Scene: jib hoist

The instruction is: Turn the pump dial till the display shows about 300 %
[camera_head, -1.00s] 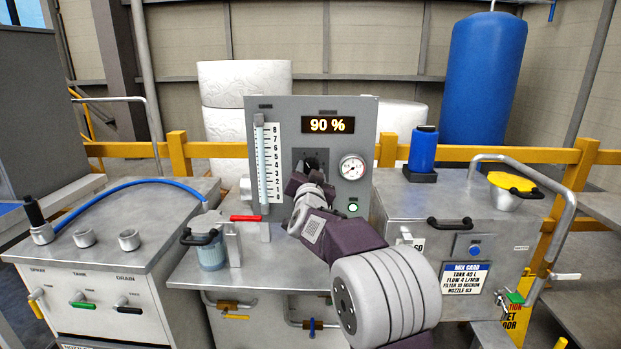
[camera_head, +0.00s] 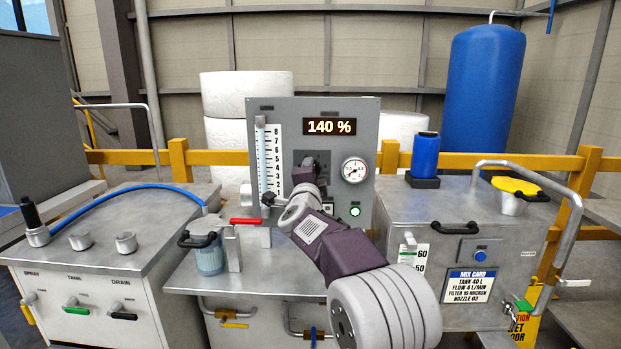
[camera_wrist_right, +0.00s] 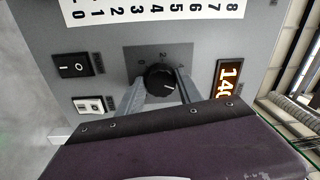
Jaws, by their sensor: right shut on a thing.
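The pump dial (camera_wrist_right: 160,79) is a black ribbed knob on a dark plate in the right wrist view. My right gripper (camera_wrist_right: 158,92) is shut on it, one finger on each side. In the head view my right gripper (camera_head: 308,176) and arm hide most of the dial. The display (camera_head: 329,127) on the grey panel (camera_head: 360,110) reads 140 %. Part of the display (camera_wrist_right: 228,78) also shows sideways in the right wrist view. My left gripper is not in view.
A round gauge (camera_head: 354,170) and a green-lit button (camera_head: 355,211) sit right of the dial. A flow tube with a scale (camera_head: 268,160) stands left of it. A rocker switch (camera_wrist_right: 77,66) and a white switch (camera_wrist_right: 94,106) are close to the fingers.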

